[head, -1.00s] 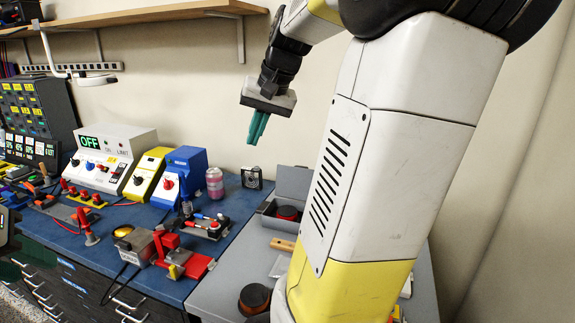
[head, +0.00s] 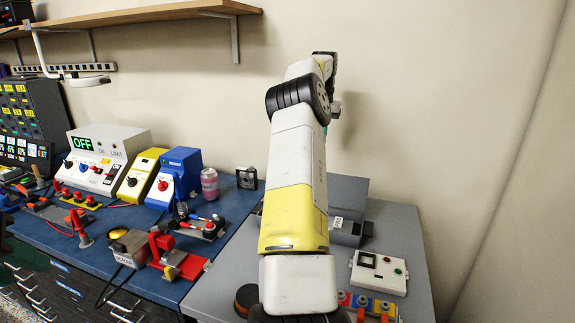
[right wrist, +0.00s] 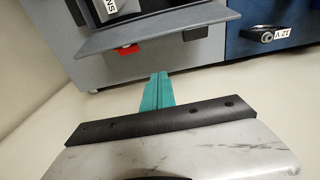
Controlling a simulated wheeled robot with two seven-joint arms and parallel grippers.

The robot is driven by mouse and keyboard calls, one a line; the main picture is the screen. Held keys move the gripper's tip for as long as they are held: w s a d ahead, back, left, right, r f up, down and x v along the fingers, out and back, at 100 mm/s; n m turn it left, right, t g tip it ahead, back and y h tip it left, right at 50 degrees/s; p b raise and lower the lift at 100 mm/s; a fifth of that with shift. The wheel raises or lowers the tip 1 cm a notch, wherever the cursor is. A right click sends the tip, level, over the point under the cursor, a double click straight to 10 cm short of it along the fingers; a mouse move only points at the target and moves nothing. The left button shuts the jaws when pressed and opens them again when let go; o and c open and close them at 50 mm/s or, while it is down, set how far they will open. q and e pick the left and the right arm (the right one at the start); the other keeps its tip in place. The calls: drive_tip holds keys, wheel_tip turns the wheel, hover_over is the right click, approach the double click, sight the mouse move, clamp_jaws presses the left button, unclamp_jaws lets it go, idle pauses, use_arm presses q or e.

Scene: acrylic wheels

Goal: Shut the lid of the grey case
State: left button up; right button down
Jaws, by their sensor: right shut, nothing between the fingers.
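The grey case (head: 346,236) stands on the grey bench near the wall, partly hidden behind my right arm. Its lid (head: 350,192) is raised at the back. In the right wrist view a dark grey panel, which looks like the lid (right wrist: 150,32), lies just beyond my right gripper (right wrist: 158,90). That gripper's teal fingers are shut and empty, with tips close to the panel's edge; I cannot tell whether they touch. In the head view my right arm hides most of this gripper. Part of my left gripper (head: 5,236) shows at the left edge; its jaw state is unclear.
A dark round pot (head: 250,298) is at the bench front. A pink can (head: 209,184) and a small black device (head: 247,178) stand on the crowded blue bench. The wall is close behind.

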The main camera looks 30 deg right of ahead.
wheel_tip(320, 180, down, 9)
drive_tip(key=s+a, duration=0.2)
drive_tip(key=shift+a, duration=0.15)
idle(0.4)
drive_tip(key=shift+a+r, duration=0.1)
